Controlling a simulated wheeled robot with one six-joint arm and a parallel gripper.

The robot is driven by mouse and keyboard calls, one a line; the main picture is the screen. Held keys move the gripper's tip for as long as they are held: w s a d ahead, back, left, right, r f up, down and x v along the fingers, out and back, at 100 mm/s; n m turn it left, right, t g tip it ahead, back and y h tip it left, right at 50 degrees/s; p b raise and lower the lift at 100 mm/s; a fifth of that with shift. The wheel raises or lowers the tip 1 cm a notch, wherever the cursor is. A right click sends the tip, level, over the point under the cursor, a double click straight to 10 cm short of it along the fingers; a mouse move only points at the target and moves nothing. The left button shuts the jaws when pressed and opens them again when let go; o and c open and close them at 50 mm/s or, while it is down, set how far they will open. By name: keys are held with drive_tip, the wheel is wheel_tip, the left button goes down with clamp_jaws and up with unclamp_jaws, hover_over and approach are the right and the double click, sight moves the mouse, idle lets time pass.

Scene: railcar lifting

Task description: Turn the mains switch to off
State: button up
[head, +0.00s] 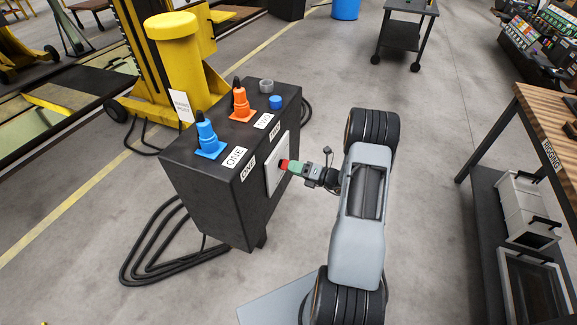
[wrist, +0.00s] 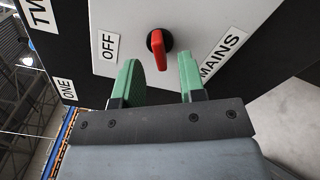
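The mains switch is a red handle (wrist: 157,45) on a white panel (wrist: 190,20), with an OFF label (wrist: 111,46) to its left and a MAINS label (wrist: 220,55) to its right in the wrist view. Its long side runs nearly up and down there, not toward OFF. In the head view the red switch (head: 284,163) shows at the side of the dark cabinet (head: 210,195). My gripper (wrist: 160,78) has green fingers spread apart, with nothing held. The handle lies ahead of the gap between the fingertips; I cannot tell whether they touch it. My gripper also shows in the head view (head: 294,168).
A blue plug (head: 207,138) and an orange plug (head: 241,103) stand on the cabinet top, near labels ONE and TWO. Black cables (head: 150,255) lie on the floor at left. A wooden-topped bench (head: 545,125) stands at right. Floor between my arm and the bench is clear.

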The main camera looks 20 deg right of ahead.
sight(284, 164)
drive_tip(key=shift+x, duration=1.5)
clamp_jaws()
